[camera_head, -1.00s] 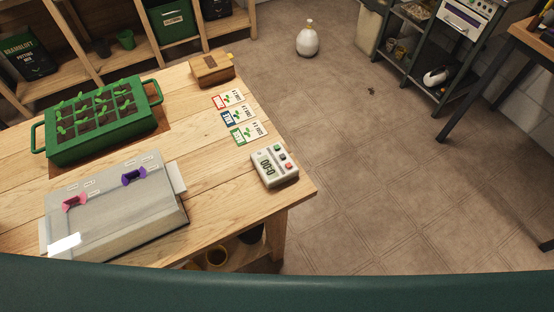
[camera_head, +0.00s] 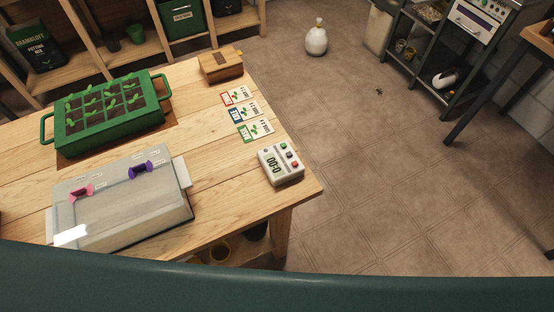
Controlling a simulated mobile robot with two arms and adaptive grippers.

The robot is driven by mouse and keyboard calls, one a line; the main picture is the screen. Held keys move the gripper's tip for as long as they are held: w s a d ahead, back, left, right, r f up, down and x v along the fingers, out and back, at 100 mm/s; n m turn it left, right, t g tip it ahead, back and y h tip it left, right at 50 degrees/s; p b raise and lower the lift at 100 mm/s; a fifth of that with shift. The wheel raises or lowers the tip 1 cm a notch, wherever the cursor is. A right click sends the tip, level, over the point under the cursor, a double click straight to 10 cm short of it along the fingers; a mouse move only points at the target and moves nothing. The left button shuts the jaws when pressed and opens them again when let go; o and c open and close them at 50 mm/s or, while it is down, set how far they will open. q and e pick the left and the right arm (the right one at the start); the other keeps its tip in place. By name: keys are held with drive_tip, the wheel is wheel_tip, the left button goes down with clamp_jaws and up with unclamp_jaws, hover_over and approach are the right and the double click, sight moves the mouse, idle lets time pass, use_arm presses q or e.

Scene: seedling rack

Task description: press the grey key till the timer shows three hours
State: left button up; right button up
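The timer (camera_head: 281,165) is a small white box near the right edge of the wooden table. Its display (camera_head: 274,168) appears to read 0:00. The keys are small in this view. Nothing touches the timer. Neither of my grippers is in view.
On the wooden table (camera_head: 215,230) stand a green seedling tray (camera_head: 115,142), a grey box (camera_head: 120,215) with pink and purple clips, seed cards (camera_head: 245,112) and a wooden box (camera_head: 221,66). Open floor lies to the right. A shelf (camera_head: 415,65) stands farther back.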

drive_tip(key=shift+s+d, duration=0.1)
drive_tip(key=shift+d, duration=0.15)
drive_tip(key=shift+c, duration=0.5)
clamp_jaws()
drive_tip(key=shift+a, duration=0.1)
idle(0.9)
